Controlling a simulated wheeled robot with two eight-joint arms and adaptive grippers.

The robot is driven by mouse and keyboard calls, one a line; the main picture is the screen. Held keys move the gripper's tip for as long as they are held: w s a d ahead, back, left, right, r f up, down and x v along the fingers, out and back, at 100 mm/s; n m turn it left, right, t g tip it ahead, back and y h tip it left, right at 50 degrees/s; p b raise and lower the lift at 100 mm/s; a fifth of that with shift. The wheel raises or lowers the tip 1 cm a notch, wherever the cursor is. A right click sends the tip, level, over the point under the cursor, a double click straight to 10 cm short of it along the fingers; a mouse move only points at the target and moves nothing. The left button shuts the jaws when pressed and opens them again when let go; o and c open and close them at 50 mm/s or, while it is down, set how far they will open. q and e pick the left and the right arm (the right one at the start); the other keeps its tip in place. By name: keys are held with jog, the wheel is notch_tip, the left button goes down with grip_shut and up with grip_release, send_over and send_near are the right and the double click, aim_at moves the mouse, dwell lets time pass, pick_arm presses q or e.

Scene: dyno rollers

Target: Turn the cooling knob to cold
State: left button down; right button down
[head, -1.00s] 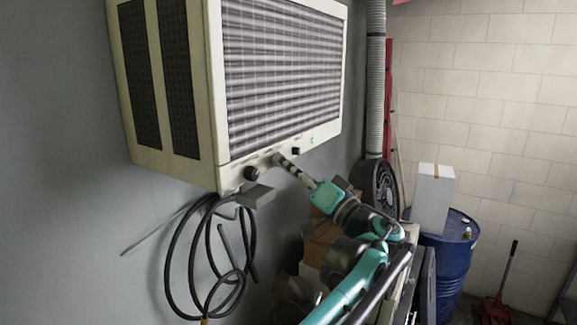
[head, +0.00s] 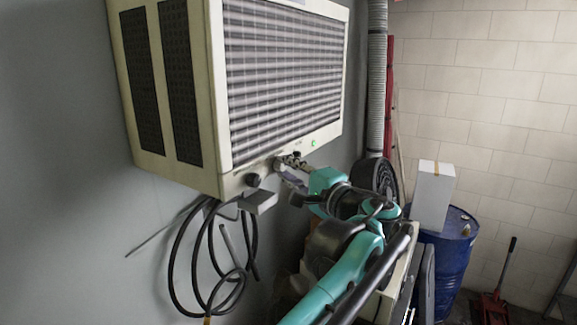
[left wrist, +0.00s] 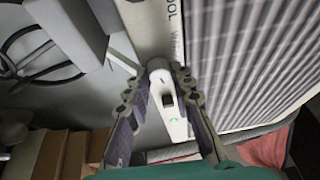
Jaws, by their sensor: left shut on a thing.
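The cream cooling unit (head: 222,183) hangs on the grey wall, with controls along its lower front edge. My left gripper (head: 285,162) is at that edge, between a black knob (head: 252,180) and a small green light (head: 312,143). In the left wrist view, the fingertips of my left gripper (left wrist: 158,74) are on both sides of a pale round knob (left wrist: 158,65) with a short dark mark, and are shut on it. A black switch-like part (left wrist: 168,100) and the green light (left wrist: 173,121) lie between the fingers, untouched. I cannot read which way the knob points.
A grey box-shaped part (head: 259,201) juts out below the unit's left corner. A black cable (head: 170,262) hangs in loops beneath it. A blue barrel (head: 449,258) with a white box (head: 433,196) and a black fan (head: 376,176) stand to the right.

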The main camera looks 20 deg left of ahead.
pick_arm(q)
jog(key=shift+r+m+h+p, duration=0.1)
jog(key=shift+m+h+p, duration=0.3)
jog(key=shift+m, duration=0.7)
jog(key=c, duration=1.3)
grip_release()
jog(key=v, duration=1.2)
jog(key=shift+w, duration=0.15)
jog(key=shift+r, duration=0.15)
